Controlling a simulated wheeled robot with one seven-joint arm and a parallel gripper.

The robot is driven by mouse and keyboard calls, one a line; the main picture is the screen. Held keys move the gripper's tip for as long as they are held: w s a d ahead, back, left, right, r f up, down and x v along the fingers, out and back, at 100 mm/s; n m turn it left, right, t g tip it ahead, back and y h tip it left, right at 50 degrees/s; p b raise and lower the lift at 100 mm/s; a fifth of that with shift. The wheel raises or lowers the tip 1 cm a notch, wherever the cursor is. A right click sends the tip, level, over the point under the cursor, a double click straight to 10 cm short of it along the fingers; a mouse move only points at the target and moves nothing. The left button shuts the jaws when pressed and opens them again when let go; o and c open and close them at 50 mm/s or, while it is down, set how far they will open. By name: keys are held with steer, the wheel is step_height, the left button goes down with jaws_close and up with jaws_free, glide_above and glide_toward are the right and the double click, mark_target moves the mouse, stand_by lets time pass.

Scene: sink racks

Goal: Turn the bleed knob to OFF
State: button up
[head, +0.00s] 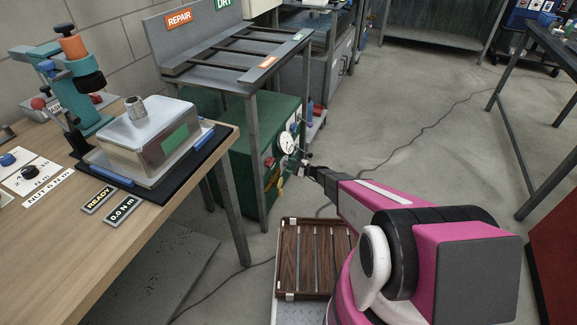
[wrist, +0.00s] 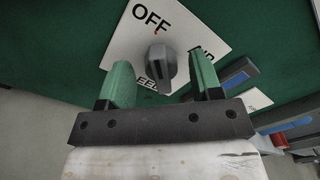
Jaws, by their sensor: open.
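The bleed knob (wrist: 166,70) is a dark grey ridged handle on a white plate (wrist: 186,30) fixed to a dark green panel. The plate reads OFF at upper left, with partly hidden lettering at the right and below. A small orange mark lies between OFF and the knob. The ridge runs roughly up and down in the wrist view, its upper end near that mark; I cannot tell exactly where it points. My gripper (wrist: 160,64) is open, its two green fingers on either side of the knob with gaps visible. In the head view my gripper (head: 307,166) is beside the green cabinet (head: 235,150).
A round white dial (head: 287,142) is on the cabinet face close to my gripper. A workbench (head: 150,225) with a metal box (head: 145,138) stands left. A slatted wooden rack (head: 315,258) is below my arm. Open floor lies right of the cabinet.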

steer(key=v, duration=0.9)
steer(key=shift+s+d, duration=0.15)
steer(key=shift+d, duration=0.15)
steer(key=s+r+n+g+h, duration=0.5)
steer(key=s+r+n+g, duration=0.15)
steer(key=s+r, duration=0.75)
steer(key=s+d+r+n+h, duration=0.6)
steer(key=s+d+r+h, duration=0.6)
steer(key=r, duration=0.6)
steer(key=s+d, duration=0.2)
steer(key=s, duration=0.1)
steer(key=shift+s, duration=0.3)
steer(key=shift+f, duration=0.1)
